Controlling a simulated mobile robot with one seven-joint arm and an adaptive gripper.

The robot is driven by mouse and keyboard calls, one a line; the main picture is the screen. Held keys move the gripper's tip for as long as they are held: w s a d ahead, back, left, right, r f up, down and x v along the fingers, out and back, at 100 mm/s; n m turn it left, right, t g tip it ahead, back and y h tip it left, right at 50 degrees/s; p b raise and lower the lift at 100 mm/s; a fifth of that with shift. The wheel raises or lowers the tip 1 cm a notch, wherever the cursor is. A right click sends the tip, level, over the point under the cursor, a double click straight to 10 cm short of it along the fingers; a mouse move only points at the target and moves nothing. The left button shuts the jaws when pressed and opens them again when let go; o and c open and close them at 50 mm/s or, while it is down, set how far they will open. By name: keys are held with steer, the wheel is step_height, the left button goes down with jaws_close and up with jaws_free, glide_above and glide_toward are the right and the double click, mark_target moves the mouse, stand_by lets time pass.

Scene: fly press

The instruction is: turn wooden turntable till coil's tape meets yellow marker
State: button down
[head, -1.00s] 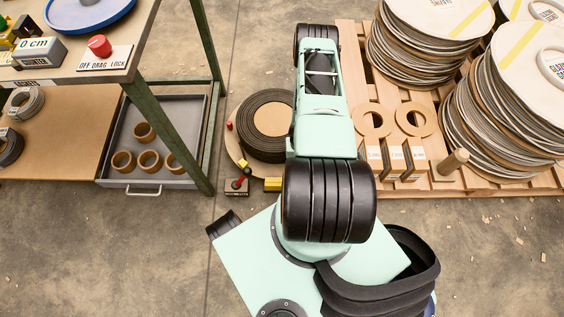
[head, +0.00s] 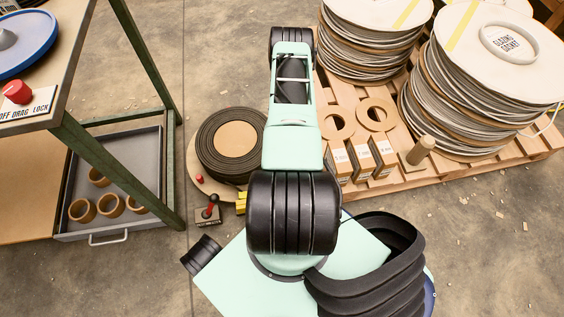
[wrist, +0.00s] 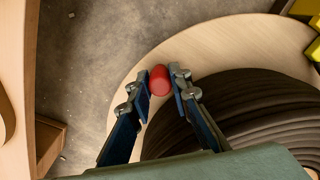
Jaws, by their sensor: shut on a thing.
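The wooden turntable (head: 194,160) lies on the floor at centre left in the head view, bearing a dark wound coil (head: 212,127). My arm covers its right side. In the wrist view, my gripper (wrist: 161,82) is shut on a red peg (wrist: 160,79) at the rim of the turntable (wrist: 210,42), beside the coil (wrist: 240,110). My gripper is hidden in the head view. A small red thing (head: 200,178) stands on the rim's front left. The yellow marker (head: 241,203) sits at the front edge; yellow also shows in the wrist view (wrist: 314,48). I cannot make out the coil's tape.
A block with a red-handled lever (head: 211,206) stands in front of the turntable. A green-legged bench (head: 118,170) with a grey drawer (head: 125,222) is at left. A pallet (head: 470,163) with stacked reels (head: 485,90) is at right.

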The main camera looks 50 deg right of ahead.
steer(key=shift+d, duration=0.35)
steer(key=c, duration=1.8)
jaws_free()
steer(key=shift+w, duration=0.1)
steer(key=shift+o, duration=0.2)
steer(key=shift+a, duration=0.1)
step_height(320, 180, up, 12)
